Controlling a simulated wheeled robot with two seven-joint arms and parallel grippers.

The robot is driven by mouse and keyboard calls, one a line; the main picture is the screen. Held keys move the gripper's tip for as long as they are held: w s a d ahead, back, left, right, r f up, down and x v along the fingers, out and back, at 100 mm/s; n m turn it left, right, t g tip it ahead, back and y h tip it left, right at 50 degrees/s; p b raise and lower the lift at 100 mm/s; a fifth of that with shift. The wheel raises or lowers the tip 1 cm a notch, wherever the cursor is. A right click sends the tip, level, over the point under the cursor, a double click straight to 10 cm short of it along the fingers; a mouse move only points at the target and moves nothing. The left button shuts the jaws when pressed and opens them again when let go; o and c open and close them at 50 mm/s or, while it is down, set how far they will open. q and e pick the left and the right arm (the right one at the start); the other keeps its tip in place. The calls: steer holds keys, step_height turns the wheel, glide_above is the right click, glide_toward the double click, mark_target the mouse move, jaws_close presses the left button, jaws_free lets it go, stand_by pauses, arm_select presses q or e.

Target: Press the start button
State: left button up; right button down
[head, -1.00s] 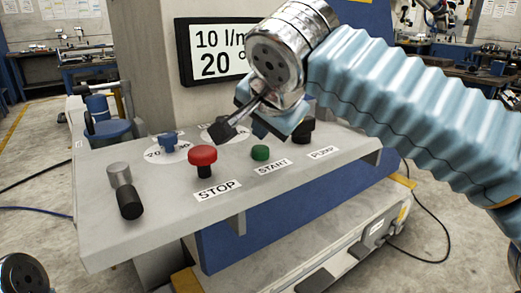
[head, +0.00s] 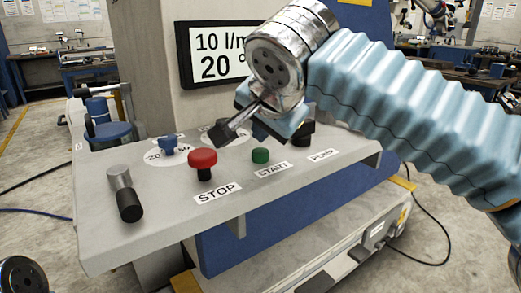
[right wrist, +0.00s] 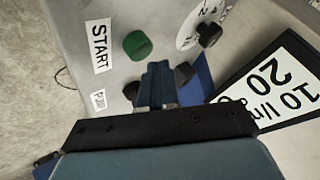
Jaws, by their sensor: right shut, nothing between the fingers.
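The green start button (head: 260,155) stands on the sloped grey panel, behind the START label. It also shows in the right wrist view (right wrist: 138,45), beyond the fingertips. My right gripper (head: 223,133) is shut and empty. I see no contact with the button. My left gripper is not in view.
The red STOP button (head: 202,160) is left of the green one. A black pump knob (head: 302,133) is to its right, partly behind my gripper. A blue dial knob (head: 169,145), a black-handled lever (head: 128,200) and a display (head: 210,52) are also there. The panel's front is clear.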

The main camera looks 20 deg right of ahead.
mark_target(263, 153)
steer(key=shift+f, duration=0.1)
stand_by(0.7)
steer(key=shift+f+b, duration=0.35)
steer(key=shift+b, duration=0.05)
steer(key=shift+f+b, duration=0.5)
steer(key=shift+f, duration=0.05)
stand_by(0.6)
steer(key=shift+r, duration=0.1)
steer(key=shift+r+p, duration=0.85)
steer(key=shift+r, duration=0.05)
steer(key=shift+r, duration=0.1)
step_height(263, 153, up, 5)
steer(key=p, duration=0.4)
